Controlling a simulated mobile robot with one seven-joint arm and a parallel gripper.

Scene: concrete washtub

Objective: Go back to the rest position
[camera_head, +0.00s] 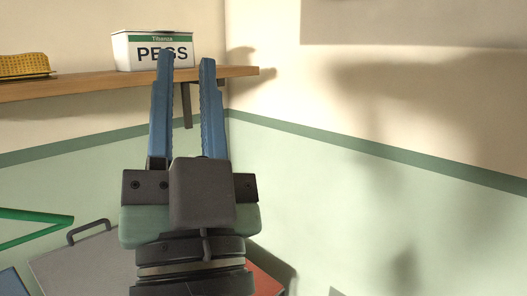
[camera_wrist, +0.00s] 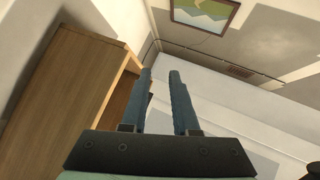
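My gripper (camera_head: 186,57) points up in the middle of the head view, with its two blue fingers apart and nothing between them. It stands in front of the right end of the shelf, and its left fingertip overlaps the PEGS box in the picture. In the wrist view my gripper (camera_wrist: 160,74) also shows open and empty, pointing towards a pale wall. No object is held.
A wooden shelf (camera_head: 80,86) carries a white and green PEGS box (camera_head: 130,52) and a yellow woven item (camera_head: 25,66). A grey lid-like surface with a handle (camera_head: 88,231) lies below. The wrist view shows wooden furniture (camera_wrist: 65,85) and a framed picture (camera_wrist: 205,12).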

